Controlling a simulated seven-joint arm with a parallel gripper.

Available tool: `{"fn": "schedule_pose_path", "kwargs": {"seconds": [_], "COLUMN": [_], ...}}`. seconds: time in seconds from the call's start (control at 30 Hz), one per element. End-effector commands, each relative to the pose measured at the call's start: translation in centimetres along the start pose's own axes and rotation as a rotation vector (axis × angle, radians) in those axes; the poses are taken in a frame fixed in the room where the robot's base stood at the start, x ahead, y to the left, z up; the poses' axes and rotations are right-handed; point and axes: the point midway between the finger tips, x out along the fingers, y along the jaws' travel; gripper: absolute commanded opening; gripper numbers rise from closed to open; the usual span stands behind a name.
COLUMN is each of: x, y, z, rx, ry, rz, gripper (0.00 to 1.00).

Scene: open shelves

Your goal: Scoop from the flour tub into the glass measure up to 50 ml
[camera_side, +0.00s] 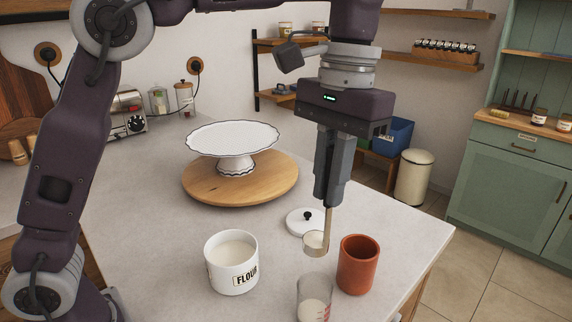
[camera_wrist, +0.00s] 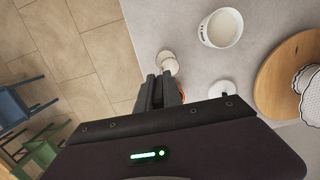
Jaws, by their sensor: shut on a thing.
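My gripper (camera_side: 331,200) points down, shut on the thin upright handle of a scoop (camera_side: 316,246). The scoop's round cup looks level, with pale flour showing at its top. It hangs above and just behind the glass measure (camera_side: 314,300), apart from it in the side view. The glass has red marks and white flour inside; its bottom is cut off by the picture edge, and the level against the marks is unreadable. The white flour tub (camera_side: 232,270), lettered FLOUR, stands open at the left with flour inside. It also shows in the wrist view (camera_wrist: 221,28).
A terracotta cup (camera_side: 357,266) stands close right of the scoop and glass. A white lid with a black knob (camera_side: 304,222) lies behind the scoop. A white cake stand (camera_side: 236,160) sits on a round wooden board (camera_side: 202,186) further back. The counter's right edge is near the cup.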

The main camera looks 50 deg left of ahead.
Motion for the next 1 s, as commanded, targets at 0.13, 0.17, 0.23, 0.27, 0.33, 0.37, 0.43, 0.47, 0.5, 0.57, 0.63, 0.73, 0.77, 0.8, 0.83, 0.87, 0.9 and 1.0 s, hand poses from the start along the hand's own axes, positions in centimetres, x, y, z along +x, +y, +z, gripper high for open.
{"fn": "schedule_pose_path", "kwargs": {"seconds": [0.13,0.17,0.23,0.27,0.33,0.37,0.43,0.47,0.5,0.57,0.63,0.73,0.77,0.8,0.83,0.87,0.9,1.0], "x": [0.7,1.0,2.0,2.5,3.6,4.1,4.0,4.1,4.2,4.3,4.5,4.6,4.7,5.0,5.2,5.4,5.7,6.3], "y": [0.7,0.7,0.6,0.6,0.6,0.6,-0.9,-1.4,-2.0,-3.0,-4.0,-5.5,-6.0,-6.6,-7.0,-7.5,-8.0,-9.4], "z": [0.1,0.0,0.0,-0.1,-0.2,-0.2,-0.3,-0.3,-0.2,-0.3,-0.3,-0.2,-0.2,-0.3,-0.3,-0.3,-0.3,-0.3], "rx": [-0.001,-0.001,0.0,0.0,0.0,0.0,-0.004,-0.001,0.004,0.012,0.02,0.031,0.035,0.038,0.042,0.046,0.052,0.066], "ry": [0.002,0.003,0.001,0.001,0.001,0.001,0.005,0.006,0.005,0.007,0.01,0.013,0.016,0.014,0.016,0.016,0.016,0.022], "rz": [0.001,0.002,0.001,0.001,0.001,0.001,0.092,0.13,0.181,0.255,0.343,0.467,0.505,0.559,0.599,0.638,0.692,0.825], "gripper": [0.0,0.0,0.0,0.0,0.0,0.0,0.0,0.0,0.0,0.0,0.0,0.0,0.0,0.0,0.0,0.0,0.0,0.0]}}
